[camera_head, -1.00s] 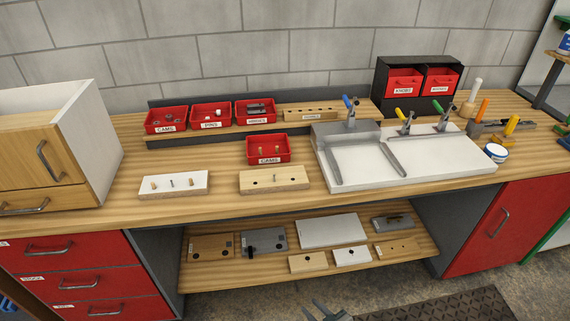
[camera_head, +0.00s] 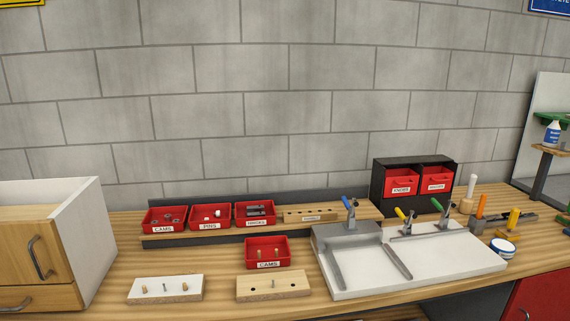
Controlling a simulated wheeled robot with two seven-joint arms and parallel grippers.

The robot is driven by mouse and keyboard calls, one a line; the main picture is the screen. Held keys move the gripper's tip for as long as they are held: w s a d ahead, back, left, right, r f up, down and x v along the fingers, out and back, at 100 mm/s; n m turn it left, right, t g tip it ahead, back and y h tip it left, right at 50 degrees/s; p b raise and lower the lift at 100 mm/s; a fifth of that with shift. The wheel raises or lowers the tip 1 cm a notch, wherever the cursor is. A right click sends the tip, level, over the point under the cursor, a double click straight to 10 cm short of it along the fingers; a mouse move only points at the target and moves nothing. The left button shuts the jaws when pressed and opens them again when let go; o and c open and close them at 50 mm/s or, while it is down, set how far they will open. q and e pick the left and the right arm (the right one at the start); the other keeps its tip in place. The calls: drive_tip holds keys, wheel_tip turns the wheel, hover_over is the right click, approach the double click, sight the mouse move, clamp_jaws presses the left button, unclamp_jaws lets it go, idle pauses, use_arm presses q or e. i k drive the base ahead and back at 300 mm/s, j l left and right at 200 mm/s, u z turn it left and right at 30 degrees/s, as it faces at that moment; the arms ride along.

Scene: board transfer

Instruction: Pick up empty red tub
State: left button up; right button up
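Three red tubs stand on the raised back shelf: another labelled CAMS (camera_head: 165,219) with grey round parts, one labelled PINS (camera_head: 210,216) with small light pieces, and a third (camera_head: 255,214) with dark metal parts. Two red bins (camera_head: 401,181) (camera_head: 436,179) sit in a black rack; their insides are mostly hidden. Neither of my grippers is in view.
A white board (camera_head: 165,290) and a wooden board (camera_head: 273,286) lie at the bench front. A white fixture with clamps (camera_head: 440,261) fills the right. A cabinet (camera_head: 80,240) stands left. Tools and a round container (camera_head: 502,248) are at the far right.

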sight(267, 245)
drive_tip(key=i+l+z, duration=0.15)
drive_tip(key=z, duration=0.25)
drive_tip(key=i+z, duration=0.35)
